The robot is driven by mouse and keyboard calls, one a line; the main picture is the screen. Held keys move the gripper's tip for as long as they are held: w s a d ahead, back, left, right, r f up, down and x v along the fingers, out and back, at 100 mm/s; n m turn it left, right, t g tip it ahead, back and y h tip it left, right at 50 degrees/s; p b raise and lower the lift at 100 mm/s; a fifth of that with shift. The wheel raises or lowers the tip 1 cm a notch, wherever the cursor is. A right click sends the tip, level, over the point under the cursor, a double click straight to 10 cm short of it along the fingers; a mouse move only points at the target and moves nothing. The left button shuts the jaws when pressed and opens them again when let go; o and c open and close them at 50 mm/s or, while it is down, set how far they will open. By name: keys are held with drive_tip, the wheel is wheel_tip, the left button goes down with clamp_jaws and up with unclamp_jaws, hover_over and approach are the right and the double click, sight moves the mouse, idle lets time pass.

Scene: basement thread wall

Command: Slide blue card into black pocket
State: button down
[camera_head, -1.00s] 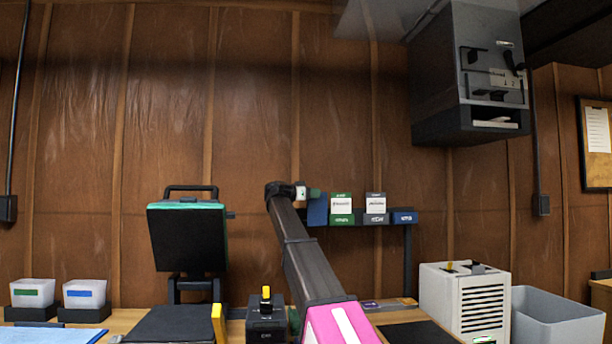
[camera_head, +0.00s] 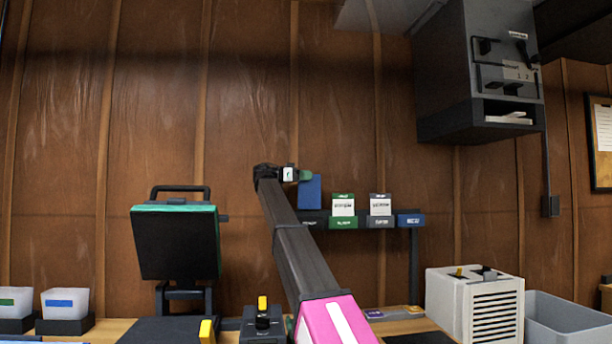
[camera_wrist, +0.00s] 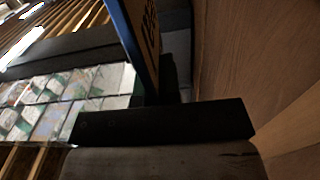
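The blue card (camera_head: 311,192) stands upright at the end of my arm in the head view. My gripper (camera_head: 304,175) is at its upper left edge and appears shut on it. The card's lower edge is right at or just above the black pocket (camera_head: 313,219), the leftmost in the wall row. I cannot tell whether the card's bottom is inside the pocket or in front of it. In the wrist view a blue-edged panel with dark lettering, apparently the card (camera_wrist: 143,40), stands behind a dark bar (camera_wrist: 165,122); its lower end is hidden in shadow.
To the right are a green pocket (camera_head: 343,222) and a grey pocket (camera_head: 380,222), each with a white card, then a blue pocket (camera_head: 410,220). A black padded stand (camera_head: 176,243) is on the left. A grey cabinet (camera_head: 478,75) hangs upper right.

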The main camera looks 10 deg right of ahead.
sight(306, 193)
drive_tip(key=shift+f, duration=3.5)
drive_tip(key=c, duration=0.7)
unclamp_jaws()
drive_tip(key=shift+r, duration=4)
